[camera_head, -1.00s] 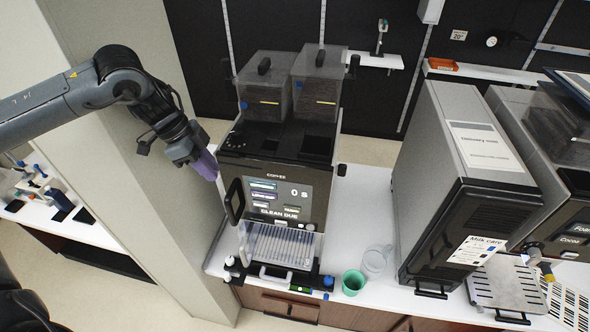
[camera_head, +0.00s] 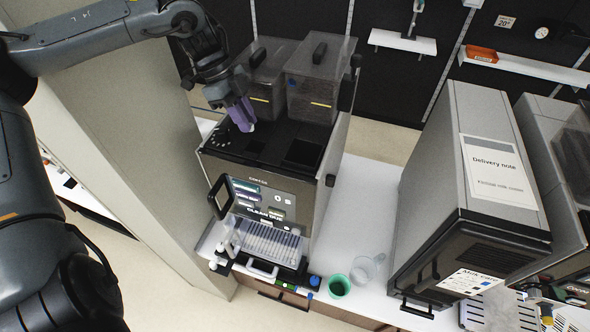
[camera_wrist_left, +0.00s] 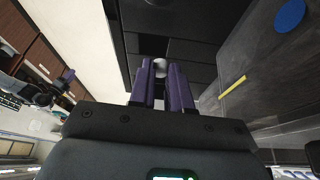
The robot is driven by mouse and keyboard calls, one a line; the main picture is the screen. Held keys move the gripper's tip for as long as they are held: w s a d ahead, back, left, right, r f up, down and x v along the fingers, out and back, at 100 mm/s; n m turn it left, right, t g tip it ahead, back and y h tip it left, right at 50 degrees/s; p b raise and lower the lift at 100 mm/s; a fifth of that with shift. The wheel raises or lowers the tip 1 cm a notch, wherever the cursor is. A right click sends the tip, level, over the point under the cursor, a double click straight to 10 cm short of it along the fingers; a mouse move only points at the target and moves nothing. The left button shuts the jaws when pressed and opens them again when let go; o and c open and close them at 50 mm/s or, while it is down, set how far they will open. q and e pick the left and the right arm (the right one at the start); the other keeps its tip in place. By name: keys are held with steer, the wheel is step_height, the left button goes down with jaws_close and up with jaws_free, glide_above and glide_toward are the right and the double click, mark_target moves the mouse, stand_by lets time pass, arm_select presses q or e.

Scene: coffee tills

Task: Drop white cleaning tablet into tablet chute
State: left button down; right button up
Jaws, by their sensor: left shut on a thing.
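My left gripper (camera_head: 243,122) has purple fingers and is over the dark top of the coffee machine (camera_head: 262,165), at its left part. It is shut on a small white tablet (camera_head: 252,127), which shows at the fingertips. In the left wrist view the tablet (camera_wrist_left: 160,67) sits between the purple fingertips, above the black machine top. I cannot tell which opening is the tablet chute; a dark square recess (camera_head: 303,152) lies on the top right of the gripper. The machine's screen (camera_head: 257,200) reads "CLEAN DUE".
Two grey bean hoppers (camera_head: 318,80) stand at the back of the machine top, close behind the gripper. A green cup (camera_head: 338,286) and a clear jug (camera_head: 364,270) stand on the white counter. A tall grey milk unit (camera_head: 462,180) stands to the right.

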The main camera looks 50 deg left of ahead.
mark_target(248, 140)
arm_select(q)
step_height(248, 140, down, 2)
steer(key=shift+f, duration=0.85)
steer(key=c, duration=1)
jaws_free()
steer(key=shift+r, duration=0.1)
